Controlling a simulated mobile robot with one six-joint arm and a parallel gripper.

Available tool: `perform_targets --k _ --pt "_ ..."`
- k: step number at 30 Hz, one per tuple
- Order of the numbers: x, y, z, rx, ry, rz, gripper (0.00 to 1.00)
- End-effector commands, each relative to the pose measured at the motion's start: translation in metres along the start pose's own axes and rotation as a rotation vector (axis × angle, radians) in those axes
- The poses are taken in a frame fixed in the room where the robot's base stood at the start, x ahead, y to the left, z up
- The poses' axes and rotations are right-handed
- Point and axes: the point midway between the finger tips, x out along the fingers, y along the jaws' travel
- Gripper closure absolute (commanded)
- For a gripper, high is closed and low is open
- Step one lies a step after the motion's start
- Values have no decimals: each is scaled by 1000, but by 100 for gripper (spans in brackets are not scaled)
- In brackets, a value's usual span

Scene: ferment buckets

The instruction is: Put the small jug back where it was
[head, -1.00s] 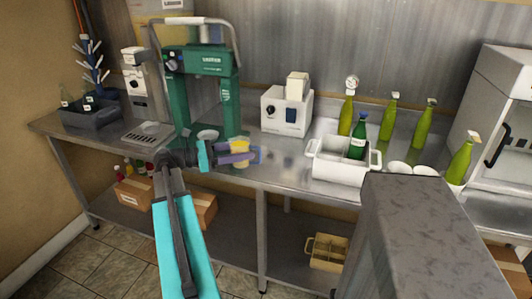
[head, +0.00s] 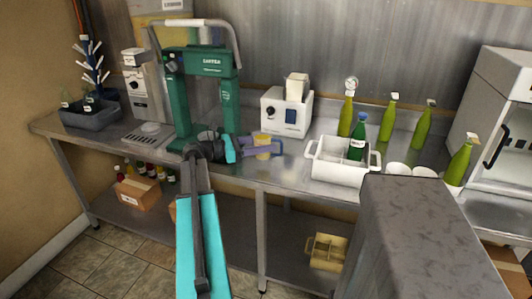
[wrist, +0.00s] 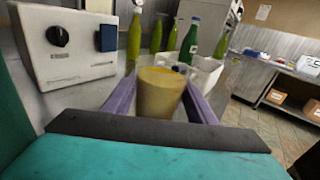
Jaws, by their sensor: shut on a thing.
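The small jug is a tan, yellowish cup-like vessel (wrist: 160,94) that shows upright between the two purple fingers in the wrist view. In the head view the same jug (head: 262,146) is small and partly covered by the fingers. My gripper (head: 272,147) is shut on it, over the front part of the steel bench, left of the white crate. The wrist view shows my gripper (wrist: 160,100) with one finger on each side of the jug. I cannot tell whether the jug's base touches the bench.
A white box machine (head: 286,112) stands behind the jug. A white crate (head: 342,162) with a green bottle (head: 357,138) is to the right. A green press (head: 202,90) stands to the left. Several yellow-green bottles line the back. A strip of steel bench (head: 232,172) in front is bare.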

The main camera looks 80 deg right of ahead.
Motion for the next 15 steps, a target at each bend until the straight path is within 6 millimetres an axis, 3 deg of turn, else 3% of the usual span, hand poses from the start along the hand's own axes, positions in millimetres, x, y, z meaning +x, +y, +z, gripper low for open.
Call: perform_targets --k 6,15 --pt "12 7 0 0 -1 -1 83" --pt "13 7 -30 -1 -1 0 83"
